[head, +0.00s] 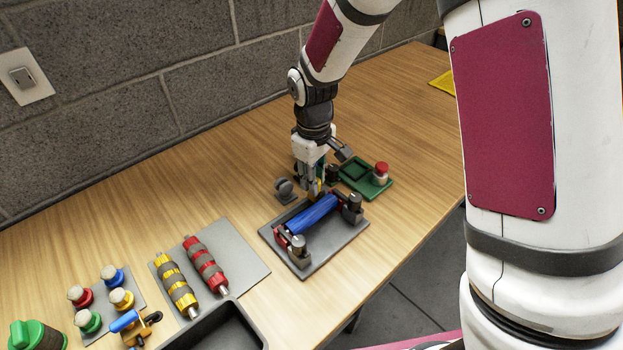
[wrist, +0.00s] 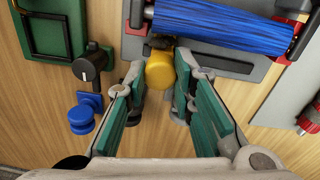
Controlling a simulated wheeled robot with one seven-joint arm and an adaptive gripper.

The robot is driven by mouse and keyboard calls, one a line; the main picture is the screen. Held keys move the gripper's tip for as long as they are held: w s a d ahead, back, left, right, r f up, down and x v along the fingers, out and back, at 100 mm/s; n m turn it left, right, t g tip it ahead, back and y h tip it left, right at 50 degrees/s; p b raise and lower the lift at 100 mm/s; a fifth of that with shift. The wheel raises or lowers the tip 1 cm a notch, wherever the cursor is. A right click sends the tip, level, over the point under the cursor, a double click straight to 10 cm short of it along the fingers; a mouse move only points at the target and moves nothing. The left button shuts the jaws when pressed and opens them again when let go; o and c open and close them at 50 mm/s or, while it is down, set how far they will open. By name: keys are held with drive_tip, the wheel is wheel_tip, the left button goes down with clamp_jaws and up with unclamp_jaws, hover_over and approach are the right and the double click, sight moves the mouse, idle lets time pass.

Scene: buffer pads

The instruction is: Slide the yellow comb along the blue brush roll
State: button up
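The blue brush roll (head: 313,215) lies between dark end holders on a grey tray (head: 330,247). It also shows at the top of the wrist view (wrist: 225,25). The yellow comb (wrist: 159,70) shows as a rounded yellow end beside the roll's left part in the wrist view, and only as a small yellow patch in the head view. My gripper (wrist: 161,82) points down at the roll's far side, its green-padded fingers on both sides of the yellow end and seemingly touching it. The comb's teeth are hidden, so their contact with the roll cannot be told.
A green plate (head: 352,184) with a red-topped peg (head: 381,172) stands just behind the tray. A grey round knob (head: 285,188) is close to my gripper's left. Yellow (head: 177,287) and red (head: 206,265) rolls lie on a grey mat at left. A dark bin (head: 222,330) is in front.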

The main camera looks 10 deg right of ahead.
drive_tip(key=o, duration=0.5)
drive_tip(key=shift+c, duration=0.2)
wheel_tip(320, 180, up, 12)
drive_tip(key=shift+a, duration=0.15)
drive_tip(key=shift+s, duration=0.15)
drive_tip(key=s+d+r+m+t+p, duration=0.1)
drive_tip(key=s+d+r+m, duration=0.15)
drive_tip(key=s+r, duration=0.3)
drive_tip(key=s+d+r+m+t+p, duration=0.1)
drive_tip(key=s+d+r, duration=0.3)
drive_tip(key=s+r, duration=0.15)
drive_tip(key=s+d+r+m+t+p, duration=0.1)
drive_tip(key=s+d+r+m, duration=0.1)
drive_tip(key=s, duration=0.6)
drive_tip(key=s+d+r+m+t+p, duration=0.1)
drive_tip(key=s+d+r+m+p, duration=0.1)
drive_tip(key=s, duration=0.7)
drive_tip(key=shift+d+r+m, duration=0.45)
drive_tip(key=shift+d+m, duration=0.1)
drive_tip(key=shift+d, duration=0.1)
